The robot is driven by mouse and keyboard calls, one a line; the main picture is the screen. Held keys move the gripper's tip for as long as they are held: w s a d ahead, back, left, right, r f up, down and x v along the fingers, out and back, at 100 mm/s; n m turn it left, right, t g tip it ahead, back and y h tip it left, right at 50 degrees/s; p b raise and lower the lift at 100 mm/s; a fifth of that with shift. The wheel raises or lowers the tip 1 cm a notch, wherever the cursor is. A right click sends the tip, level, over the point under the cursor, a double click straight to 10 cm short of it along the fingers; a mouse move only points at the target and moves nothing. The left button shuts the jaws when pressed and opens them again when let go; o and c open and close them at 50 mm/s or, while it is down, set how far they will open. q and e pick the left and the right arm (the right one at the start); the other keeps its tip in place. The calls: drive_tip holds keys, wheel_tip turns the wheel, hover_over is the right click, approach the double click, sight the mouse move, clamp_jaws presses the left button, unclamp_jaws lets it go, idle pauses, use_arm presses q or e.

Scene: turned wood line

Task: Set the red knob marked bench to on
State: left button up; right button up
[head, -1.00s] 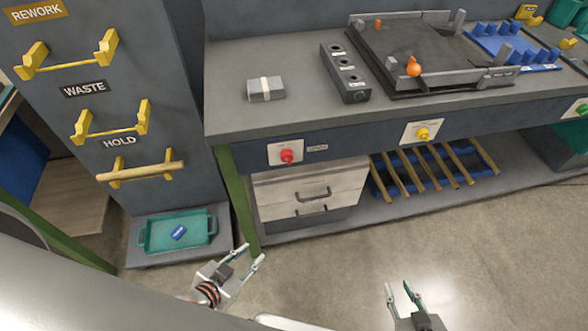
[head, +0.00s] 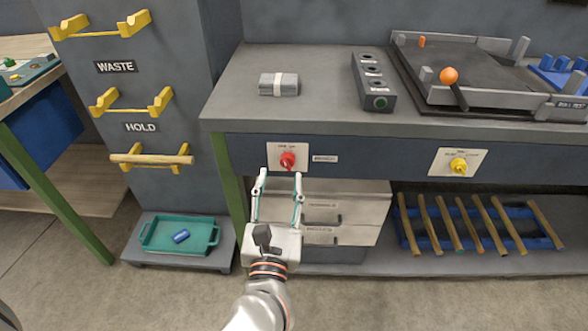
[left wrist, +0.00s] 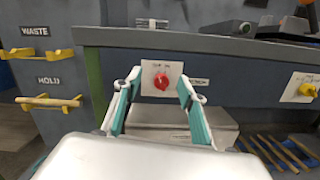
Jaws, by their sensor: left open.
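The red knob (head: 288,160) sits on a white plate (head: 273,153) on the front of the bench, with a small label (head: 325,159) to its right. In the left wrist view the red knob (left wrist: 161,82) shows between the two fingers, beyond their tips. My left gripper (head: 280,178) is open and empty, just below and in front of the knob, its fingers pointing toward the panel. I see no contact with the knob. The plate's lettering is too small to read surely. My right gripper is not in view.
A yellow knob (head: 459,166) is on another plate to the right. The bench top (head: 235,100) overhangs above the panel. Drawers (head: 345,205) stand below, and a rack with yellow holders (head: 150,160) and a teal tray (head: 150,240) is at the left.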

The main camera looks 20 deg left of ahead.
sight(287, 166)
use_arm(q)
drive_tip(key=w+f+n, duration=0.1)
drive_tip(key=w, duration=0.1)
drive_tip(key=w+a+n+g, duration=0.1)
drive_tip(key=w, duration=0.2)
drive_tip(key=w+f+n+b, duration=0.1)
drive_tip(key=w, duration=0.2)
drive_tip(key=shift+w+a+f+n, duration=0.25)
drive_tip(key=shift+a+f+n, duration=0.05)
drive_tip(key=shift+f+n, duration=0.1)
drive_tip(key=c, duration=1.1)
